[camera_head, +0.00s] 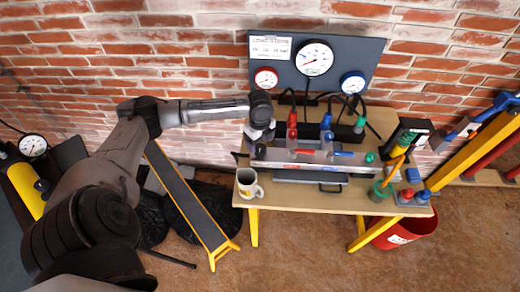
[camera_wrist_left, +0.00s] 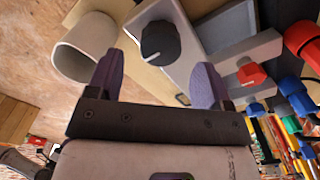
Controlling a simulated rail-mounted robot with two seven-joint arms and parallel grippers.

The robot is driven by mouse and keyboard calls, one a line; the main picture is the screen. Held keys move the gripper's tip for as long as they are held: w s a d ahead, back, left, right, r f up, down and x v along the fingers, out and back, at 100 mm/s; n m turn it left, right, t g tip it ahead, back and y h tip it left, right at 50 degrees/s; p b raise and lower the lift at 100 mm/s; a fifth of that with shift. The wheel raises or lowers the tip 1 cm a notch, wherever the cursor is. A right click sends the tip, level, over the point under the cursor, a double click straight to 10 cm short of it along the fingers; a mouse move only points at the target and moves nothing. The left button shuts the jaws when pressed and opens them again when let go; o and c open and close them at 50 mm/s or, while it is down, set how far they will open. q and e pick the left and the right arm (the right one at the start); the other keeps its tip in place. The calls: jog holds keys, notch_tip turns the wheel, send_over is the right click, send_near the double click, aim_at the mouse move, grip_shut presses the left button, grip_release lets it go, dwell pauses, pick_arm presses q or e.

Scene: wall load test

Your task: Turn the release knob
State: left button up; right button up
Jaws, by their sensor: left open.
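The release knob (camera_wrist_left: 158,42) is a round black knob with a white line. It sits on a light grey block (camera_wrist_left: 180,70) in the left wrist view. My left gripper (camera_wrist_left: 158,78) is open, with one purple finger on each side below the knob in that view. The fingers look empty, and I cannot tell how far they are from the knob. In the head view my left gripper (camera_head: 258,134) is over the left end of the workbench, where the arm and hand make the knob hard to make out. My right gripper is not in view.
A mug (camera_head: 248,184) stands at the bench's left front corner, close to the gripper; it also shows in the left wrist view (camera_wrist_left: 84,48). Red and blue hand valves (camera_head: 292,132) stand to the right. A gauge panel (camera_head: 330,75) rises behind the wooden bench top (camera_head: 310,198).

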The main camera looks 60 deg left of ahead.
aim_at(260, 148)
pick_arm(q)
notch_tip(260, 148, down, 3)
jog(key=shift+f, duration=0.2)
jog(key=shift+f+b, duration=0.3)
jog(key=shift+f, duration=0.15)
